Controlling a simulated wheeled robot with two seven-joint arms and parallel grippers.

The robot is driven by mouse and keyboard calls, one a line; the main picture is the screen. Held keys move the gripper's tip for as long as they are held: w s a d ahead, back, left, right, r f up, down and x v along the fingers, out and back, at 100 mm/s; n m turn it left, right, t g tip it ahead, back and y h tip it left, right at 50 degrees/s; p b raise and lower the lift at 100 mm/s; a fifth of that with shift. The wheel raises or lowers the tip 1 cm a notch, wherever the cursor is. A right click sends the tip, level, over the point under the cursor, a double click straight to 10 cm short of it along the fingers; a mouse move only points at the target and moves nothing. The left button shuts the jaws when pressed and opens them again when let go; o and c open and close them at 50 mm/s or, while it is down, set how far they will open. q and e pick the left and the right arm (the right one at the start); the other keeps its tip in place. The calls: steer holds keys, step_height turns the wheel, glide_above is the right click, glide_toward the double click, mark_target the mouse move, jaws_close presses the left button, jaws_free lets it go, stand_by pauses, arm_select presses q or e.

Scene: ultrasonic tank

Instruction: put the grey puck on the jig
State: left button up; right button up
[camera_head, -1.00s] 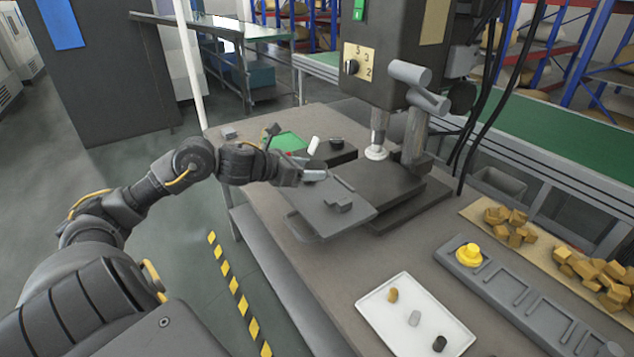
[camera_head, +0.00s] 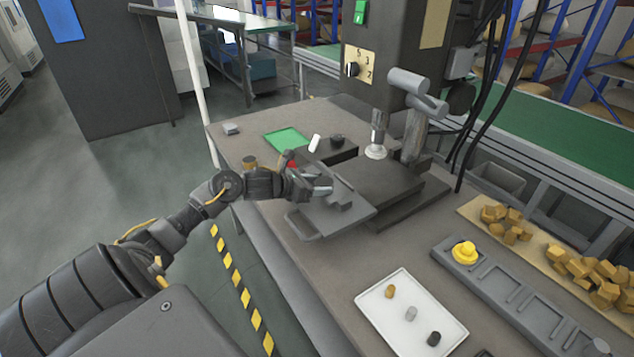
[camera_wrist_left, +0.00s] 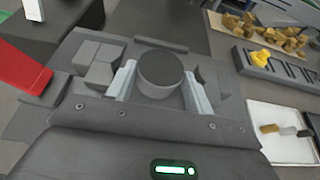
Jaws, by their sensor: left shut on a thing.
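My left gripper (camera_head: 322,186) is shut on the grey puck (camera_wrist_left: 161,74), a short dark-topped cylinder between the two pale fingers in the left wrist view. The jig (camera_head: 318,222) is a dark grey plate with raised blocks, in front of the press table. It also shows in the left wrist view (camera_wrist_left: 68,50), with blocks on both sides of the puck. The gripper and puck are over the jig; whether the puck touches it I cannot tell. The puck is not clearly seen in the head view. My right gripper is not in view.
The press head (camera_head: 376,150) stands just beyond the jig. A white tray (camera_head: 385,325) holds three small pieces at front right. A red piece (camera_wrist_left: 22,68) is close left of the gripper.

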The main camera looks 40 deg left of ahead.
arm_select(q)
steer(key=shift+f+b, duration=0.2)
steer(key=shift+b, duration=0.15)
steer(key=o, duration=0.8)
steer(key=shift+o, duration=0.2)
steer(key=shift+r, duration=0.1)
